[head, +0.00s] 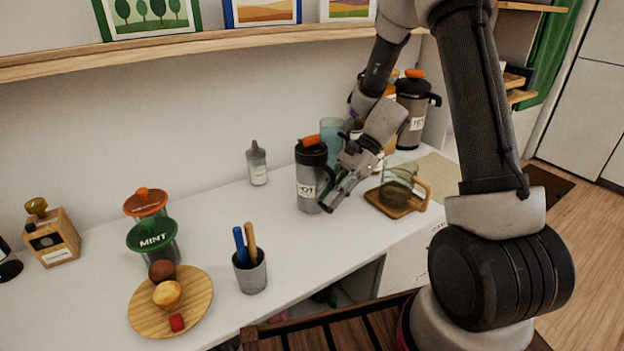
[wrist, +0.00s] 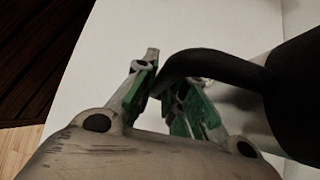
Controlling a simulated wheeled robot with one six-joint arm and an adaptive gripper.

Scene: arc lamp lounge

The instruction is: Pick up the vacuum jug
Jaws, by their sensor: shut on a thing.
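The vacuum jug (head: 309,180) is grey with a black top, an orange lid button and a white label. It looks upright on the white counter; I cannot tell whether its base touches. My gripper (head: 338,192) is at its right side, on the handle. In the wrist view my gripper (wrist: 168,88) has its green-padded fingers shut around the black handle (wrist: 205,60). The dark jug body (wrist: 298,95) fills the right of that view. A second similar dark jug (head: 413,108) with an orange lid stands farther back on the right.
Close right of the jug, a glass cup (head: 398,180) sits on a wooden tray (head: 415,203). A blue glass (head: 331,132) stands behind it, and a grey bottle (head: 257,163) to the left. A pen cup (head: 250,274) and round board (head: 205,297) are nearer. A shelf (head: 200,45) runs above.

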